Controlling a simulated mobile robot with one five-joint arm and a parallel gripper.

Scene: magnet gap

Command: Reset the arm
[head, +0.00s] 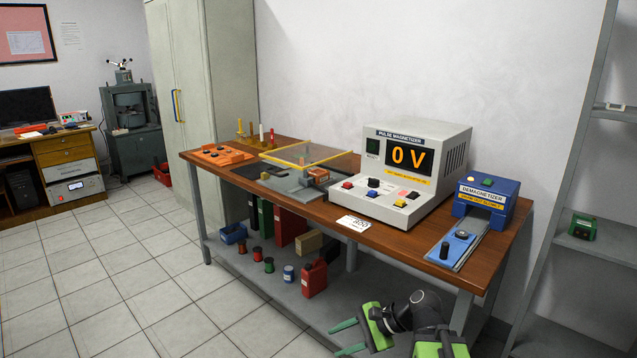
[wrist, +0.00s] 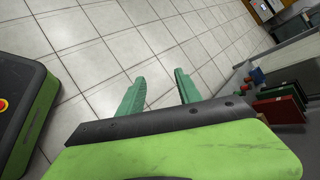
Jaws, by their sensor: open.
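My gripper (head: 341,338) is low in front of the wooden workbench (head: 320,205), at the bottom of the head view. Its two green fingers are apart with nothing between them. In the wrist view my gripper (wrist: 160,88) also shows open, with only floor tiles beyond the fingertips. My arm is folded low, below the height of the bench top. Part of the arm is cut off by the lower edge of the head view.
The bench carries a pulse magnetizer (head: 415,170) reading 0 V, a blue demagnetizer (head: 487,198) and a clear guard panel (head: 305,155). A red canister (head: 314,279) and several spools stand on the lower shelf. Grey shelving (head: 598,245) stands right. Tiled floor is free left.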

